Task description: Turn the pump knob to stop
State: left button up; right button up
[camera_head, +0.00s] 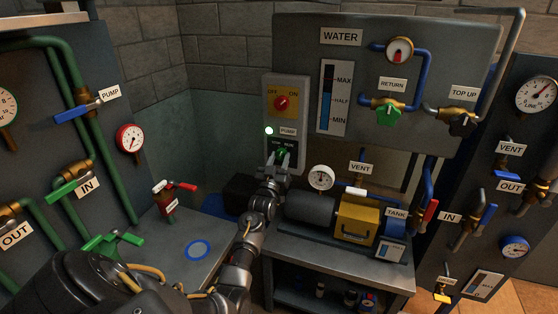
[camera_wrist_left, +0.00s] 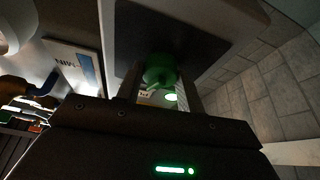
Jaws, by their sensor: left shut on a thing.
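The pump panel (camera_head: 298,150) is a light upright plate on the wall, with a PUMP label (camera_head: 288,131). Its green knob (camera_head: 281,154) sits low on the panel, below a small dark plate whose lettering is too small to read surely. My left gripper (camera_head: 281,162) is at this knob and shut on it, hiding part of it. In the left wrist view the green knob (camera_wrist_left: 160,68) lies between the fingers of my left gripper (camera_wrist_left: 164,88). The knob's exact setting cannot be told. My right gripper is not in view.
Above on the panel is a red OFF/ON knob (camera_head: 281,103), and a lit lamp (camera_head: 269,131) is at its left edge. A pump with a yellow housing (camera_head: 357,219) stands right of my arm. A green RETURN valve (camera_head: 389,113) is at upper right.

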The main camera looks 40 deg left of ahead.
pick_arm(q)
jog(key=n+g+y, duration=0.1)
jog(key=n, duration=0.2)
jog(key=n+g+y, duration=0.1)
jog(key=n+y, duration=0.1)
jog(key=n, duration=0.1)
jog(key=shift+d+n, duration=0.15)
jog(key=shift+n, duration=0.15)
jog(key=n+g, duration=0.1)
jog(key=n, duration=0.2)
jog(key=n+g+y+p, duration=0.1)
jog(key=n, duration=0.2)
jog(key=shift+d+r+n+g, duration=0.1)
jog(key=shift+n+g, duration=0.3)
jog(key=o, duration=1)
